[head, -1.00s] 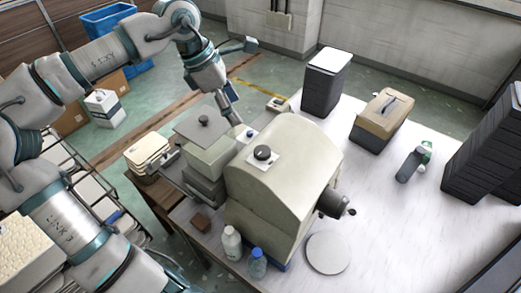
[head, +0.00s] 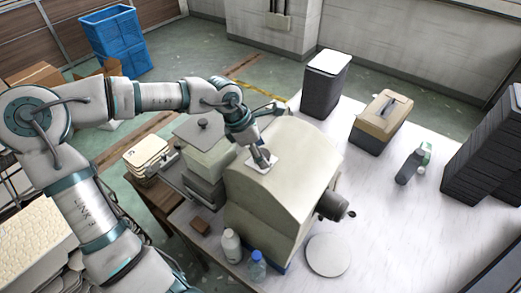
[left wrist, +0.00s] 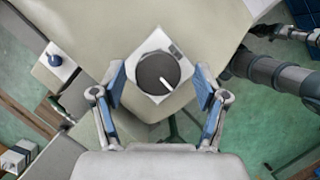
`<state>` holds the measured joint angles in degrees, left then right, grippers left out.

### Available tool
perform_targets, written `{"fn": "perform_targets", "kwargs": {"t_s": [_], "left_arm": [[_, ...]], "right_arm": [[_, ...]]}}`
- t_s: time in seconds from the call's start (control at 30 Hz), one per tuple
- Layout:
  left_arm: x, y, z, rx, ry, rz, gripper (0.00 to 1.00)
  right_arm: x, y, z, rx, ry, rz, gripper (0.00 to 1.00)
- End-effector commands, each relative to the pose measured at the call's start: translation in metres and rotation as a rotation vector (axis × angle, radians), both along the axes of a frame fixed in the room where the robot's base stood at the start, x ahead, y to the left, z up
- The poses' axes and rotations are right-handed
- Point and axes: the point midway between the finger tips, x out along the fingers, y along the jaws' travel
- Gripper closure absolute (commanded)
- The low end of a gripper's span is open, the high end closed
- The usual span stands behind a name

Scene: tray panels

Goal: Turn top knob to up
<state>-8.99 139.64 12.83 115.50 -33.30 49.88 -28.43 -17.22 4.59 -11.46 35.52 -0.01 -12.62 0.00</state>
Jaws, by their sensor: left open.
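The top knob (left wrist: 157,75) is a dark round dial with a white pointer line, on a white square plate (left wrist: 168,45) on top of the beige machine (head: 262,205). In the left wrist view its pointer line slants to the lower right. My left gripper (head: 266,160) is over the knob in the head view and mostly hides it. In the left wrist view the open fingers of my left gripper (left wrist: 160,88) stand on either side of the knob, with gaps between. A second, blue knob (left wrist: 55,60) shows at the left there. My right gripper is not seen in the head view.
A lidded box (head: 203,145) stands left of the machine. A white bottle (head: 231,245) and a blue-capped bottle (head: 257,266) stand in front. A dark cylinder (head: 330,205) sticks out on the machine's right. The white table (head: 390,230) has free room at right.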

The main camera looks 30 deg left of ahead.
Motion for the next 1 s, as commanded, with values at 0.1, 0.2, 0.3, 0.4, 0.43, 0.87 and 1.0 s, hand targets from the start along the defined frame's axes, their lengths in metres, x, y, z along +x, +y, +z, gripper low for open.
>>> {"fn": "perform_targets", "kwargs": {"t_s": [0.1, 0.2, 0.3, 0.4, 0.43, 0.87, 1.0], "left_arm": [[0.0001, 0.0002, -0.0002, 0.000, 0.000, 0.000, 0.26], [0.0002, 0.0002, -0.0001, -0.001, 0.001, 0.000, 0.34], [0.0003, 0.0002, -0.0001, -0.001, 0.001, 0.000, 0.59], [0.0007, 0.0006, -0.0002, 0.000, 0.000, 0.001, 0.84], [0.0008, 0.0008, -0.0003, 0.000, 0.000, 0.001, 0.87], [0.0015, 0.0006, 0.0001, -0.002, -0.001, -0.050, 0.87], [0.0025, 0.0008, 0.0002, -0.005, -0.002, -0.123, 0.87]], "right_arm": [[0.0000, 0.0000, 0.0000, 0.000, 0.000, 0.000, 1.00], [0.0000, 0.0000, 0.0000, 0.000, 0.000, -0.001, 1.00], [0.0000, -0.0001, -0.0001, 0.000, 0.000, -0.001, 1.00], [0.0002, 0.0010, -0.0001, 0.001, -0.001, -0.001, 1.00], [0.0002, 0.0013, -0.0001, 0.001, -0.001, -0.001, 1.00], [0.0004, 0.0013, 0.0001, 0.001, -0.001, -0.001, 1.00], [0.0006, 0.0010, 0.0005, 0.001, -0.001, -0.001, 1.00]]}}
